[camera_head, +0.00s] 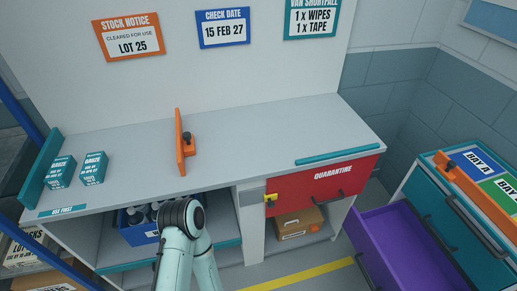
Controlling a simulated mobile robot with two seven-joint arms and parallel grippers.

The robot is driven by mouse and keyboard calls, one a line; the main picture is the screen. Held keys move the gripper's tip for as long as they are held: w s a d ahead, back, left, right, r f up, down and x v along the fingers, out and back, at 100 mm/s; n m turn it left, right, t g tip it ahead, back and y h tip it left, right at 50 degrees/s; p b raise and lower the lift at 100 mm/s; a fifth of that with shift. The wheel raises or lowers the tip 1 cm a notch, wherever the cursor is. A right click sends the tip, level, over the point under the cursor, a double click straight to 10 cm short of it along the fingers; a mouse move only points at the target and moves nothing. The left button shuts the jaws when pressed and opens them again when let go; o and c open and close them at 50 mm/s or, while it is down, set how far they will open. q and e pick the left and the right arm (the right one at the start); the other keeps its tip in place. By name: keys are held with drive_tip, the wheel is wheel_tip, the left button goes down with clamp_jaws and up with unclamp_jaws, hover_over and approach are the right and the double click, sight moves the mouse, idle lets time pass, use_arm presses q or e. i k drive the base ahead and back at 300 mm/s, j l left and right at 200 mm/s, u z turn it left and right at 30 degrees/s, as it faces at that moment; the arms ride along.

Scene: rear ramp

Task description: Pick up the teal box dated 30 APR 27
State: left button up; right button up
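Two small teal and white boxes marked GAUZE stand upright side by side at the left end of the grey worktop. They are the left box (60,172) and the right box (94,168), with a narrow gap between them. Each has small date print on its front, too small to tell which reads 30 APR 27. One of my arms rises from the bottom edge in front of the lower shelf, bent at a dark joint. Neither of my grippers shows.
A teal end board (40,176) borders the boxes on the left, and an orange upright divider (181,148) stands mid-worktop. The worktop between is clear. A blue bin (136,232) sits below. A purple drawer (408,247) stands open at right, near the red QUARANTINE drawer (325,184).

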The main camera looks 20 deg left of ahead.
sight(93, 170)
drive_tip(key=u, duration=2.45)
